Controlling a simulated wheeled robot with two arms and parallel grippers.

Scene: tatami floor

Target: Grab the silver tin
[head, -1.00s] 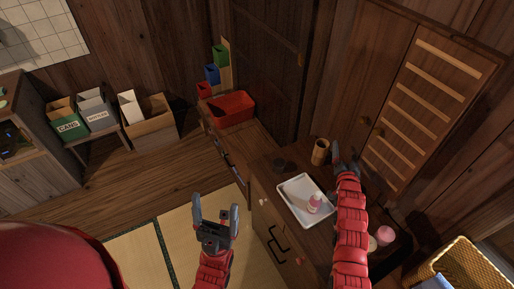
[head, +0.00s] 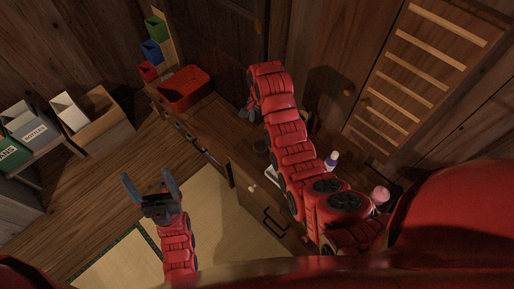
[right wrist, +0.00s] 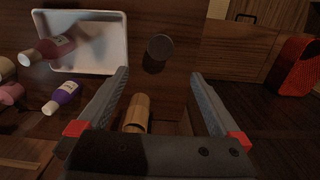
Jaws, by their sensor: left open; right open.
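A small dark grey round tin (right wrist: 160,47) stands on the wooden cabinet top beside the white tray in the right wrist view. It looks dark rather than bright silver. It also shows in the head view (head: 260,147), just left of my right arm. My right gripper (right wrist: 162,82) is open and empty above the cabinet, with the tin beyond its fingertips, roughly between their lines. In the head view the right gripper (head: 246,111) is partly hidden by its own wrist. My left gripper (head: 149,181) is open and empty over the floor, left of the cabinet.
A red bin (head: 186,88) is at the cabinet's far end. Bare wood lies around the tin.

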